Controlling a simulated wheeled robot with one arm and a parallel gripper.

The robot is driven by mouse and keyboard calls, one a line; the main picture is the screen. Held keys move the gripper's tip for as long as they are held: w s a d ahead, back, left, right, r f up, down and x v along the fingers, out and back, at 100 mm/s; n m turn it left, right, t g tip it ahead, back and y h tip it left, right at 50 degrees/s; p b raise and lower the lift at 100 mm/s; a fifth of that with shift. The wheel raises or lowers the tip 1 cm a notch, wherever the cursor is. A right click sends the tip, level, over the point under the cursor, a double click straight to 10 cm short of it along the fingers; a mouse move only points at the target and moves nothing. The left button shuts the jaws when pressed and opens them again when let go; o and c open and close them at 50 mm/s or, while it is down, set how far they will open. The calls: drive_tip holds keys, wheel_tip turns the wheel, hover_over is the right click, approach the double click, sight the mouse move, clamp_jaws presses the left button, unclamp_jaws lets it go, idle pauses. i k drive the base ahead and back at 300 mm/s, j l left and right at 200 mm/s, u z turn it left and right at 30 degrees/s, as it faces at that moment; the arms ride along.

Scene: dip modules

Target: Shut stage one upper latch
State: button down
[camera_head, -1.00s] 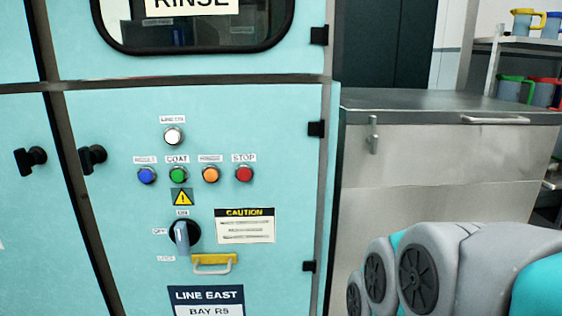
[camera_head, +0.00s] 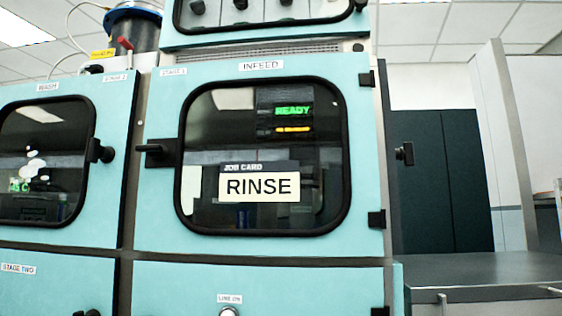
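The stage one upper door (camera_head: 260,222) is light teal with a black-framed window. It is labelled INFEED and STAGE 1 along its top. Its black upper latch (camera_head: 160,151) is on the door's left edge, with the lever lying about level and its end pointing left over the gap. The door looks close to flush with its frame; I cannot tell whether it is fully seated. My gripper is not in view.
The stage two upper door (camera_head: 112,205) is left, with its own black latch (camera_head: 101,152). Black hinges (camera_head: 376,219) line the right edge. Below is the lower panel (camera_head: 180,290) with a LINE ON lamp (camera_head: 228,311). A steel counter (camera_head: 480,268) stands right.

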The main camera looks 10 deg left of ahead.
sight(152, 149)
drive_tip(key=u, duration=1.55)
drive_tip(key=i+l+u, duration=0.4)
drive_tip(key=l, duration=0.15)
drive_tip(key=j, duration=0.25)
drive_tip(key=l, duration=0.4)
drive_tip(key=k+z, duration=0.05)
